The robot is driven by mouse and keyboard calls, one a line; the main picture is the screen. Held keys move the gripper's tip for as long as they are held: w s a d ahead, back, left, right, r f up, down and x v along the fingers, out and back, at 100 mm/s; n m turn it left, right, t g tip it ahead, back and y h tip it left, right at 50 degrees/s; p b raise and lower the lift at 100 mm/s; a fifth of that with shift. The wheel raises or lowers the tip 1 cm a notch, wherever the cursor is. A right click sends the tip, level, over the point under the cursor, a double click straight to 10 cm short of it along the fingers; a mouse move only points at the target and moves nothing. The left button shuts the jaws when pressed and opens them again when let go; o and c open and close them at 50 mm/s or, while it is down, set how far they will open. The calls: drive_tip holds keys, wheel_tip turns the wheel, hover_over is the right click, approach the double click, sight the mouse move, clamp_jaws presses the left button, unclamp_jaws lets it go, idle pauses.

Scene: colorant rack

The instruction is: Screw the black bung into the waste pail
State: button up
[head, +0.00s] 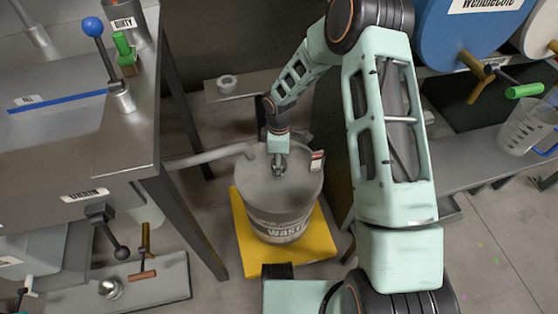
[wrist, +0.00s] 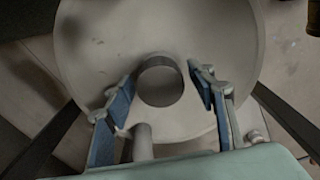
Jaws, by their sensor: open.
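The waste pail (head: 283,212) is a grey drum marked WASTE, upright on a yellow square base. My gripper (head: 279,168) points down at the pail's top from above. In the wrist view my gripper (wrist: 164,84) is open, with one finger on each side of a round dark grey piece (wrist: 160,82). This piece sits near the middle of the pale pail top (wrist: 235,45). It looks like the bung at the pail's mouth, but I cannot tell it surely from the bare opening. I cannot tell whether the fingers touch it.
A grey pipe (head: 208,157) reaches from the left to the pail's rim. A steel bench (head: 140,135) stands on the left, with a blue-knobbed lever (head: 93,27). A low shelf at the back holds a pale ring (head: 227,83). A blue drum (head: 462,30) stands at upper right.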

drive_tip(key=n+p, duration=0.1)
drive_tip(key=n, duration=0.3)
drive_tip(key=shift+c, duration=0.4)
drive_tip(key=c, duration=1)
drive_tip(key=shift+f+m+b, duration=0.15)
drive_tip(key=shift+m+b, duration=0.4)
drive_tip(key=shift+m, duration=0.45)
drive_tip(key=m+b, duration=0.1)
drive_tip(key=m, duration=0.3)
drive_tip(key=m+b, duration=0.1)
drive_tip(key=m, duration=0.4)
drive_tip(key=shift+b, duration=0.3)
drive_tip(key=m, duration=0.2)
drive_tip(key=shift+m, duration=0.4)
drive_tip(key=o, duration=1.1)
